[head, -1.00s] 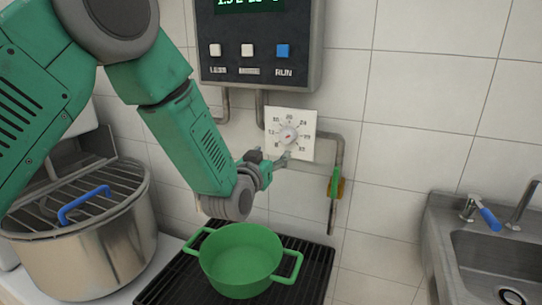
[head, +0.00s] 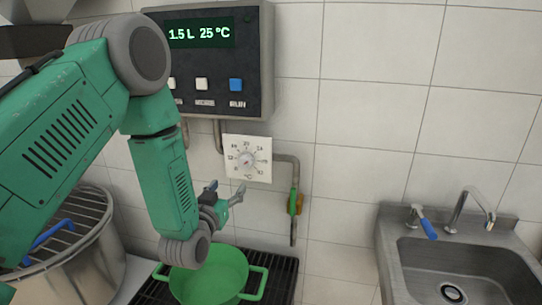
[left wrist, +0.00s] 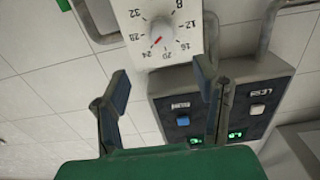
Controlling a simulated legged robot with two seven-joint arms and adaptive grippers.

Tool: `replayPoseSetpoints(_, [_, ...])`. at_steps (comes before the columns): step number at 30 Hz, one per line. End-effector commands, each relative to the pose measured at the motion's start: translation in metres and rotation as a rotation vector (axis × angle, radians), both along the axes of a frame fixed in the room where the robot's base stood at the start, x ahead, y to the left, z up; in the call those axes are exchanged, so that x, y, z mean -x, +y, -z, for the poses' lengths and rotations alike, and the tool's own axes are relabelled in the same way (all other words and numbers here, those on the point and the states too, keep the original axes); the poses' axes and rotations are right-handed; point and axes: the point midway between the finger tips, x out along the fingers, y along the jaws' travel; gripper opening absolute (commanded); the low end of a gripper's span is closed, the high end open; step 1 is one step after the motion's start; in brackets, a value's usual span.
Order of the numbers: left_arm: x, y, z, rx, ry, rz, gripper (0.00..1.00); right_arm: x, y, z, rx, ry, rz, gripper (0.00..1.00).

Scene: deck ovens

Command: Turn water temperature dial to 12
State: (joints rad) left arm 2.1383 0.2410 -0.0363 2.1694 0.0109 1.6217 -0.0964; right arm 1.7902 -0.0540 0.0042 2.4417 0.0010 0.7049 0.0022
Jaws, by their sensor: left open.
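The water temperature dial (head: 247,160) is a round light knob on a square white plate on the tiled wall. It also shows in the left wrist view (left wrist: 160,32), where its red mark points near 24. My left gripper (head: 227,190) is just below and left of the dial plate in the head view. Its two fingers are spread with nothing between them. In the left wrist view my left gripper (left wrist: 163,82) has the dial beyond its fingertips, and I see no contact with the knob. My right gripper is not in view.
A grey control box (head: 215,60) above the dial reads 1.5 L 25 °C. A pipe with a green-handled valve (head: 294,202) runs right of the dial. A green pot (head: 212,275) stands on a black grate below. A steel sink (head: 462,270) is at right.

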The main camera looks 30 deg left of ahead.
Motion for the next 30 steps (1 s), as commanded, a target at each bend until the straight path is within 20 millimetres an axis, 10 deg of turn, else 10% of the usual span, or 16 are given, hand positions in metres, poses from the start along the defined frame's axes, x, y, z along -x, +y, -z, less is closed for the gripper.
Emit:
replayPoseSetpoints(18, [-0.106, 0.026, 0.000, -0.001, -0.002, -0.002, 0.56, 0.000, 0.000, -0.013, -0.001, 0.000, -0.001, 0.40])
replayPoseSetpoints(30, [-0.132, 0.032, 0.001, 0.000, 0.001, -0.001, 0.56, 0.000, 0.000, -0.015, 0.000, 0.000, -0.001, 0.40])
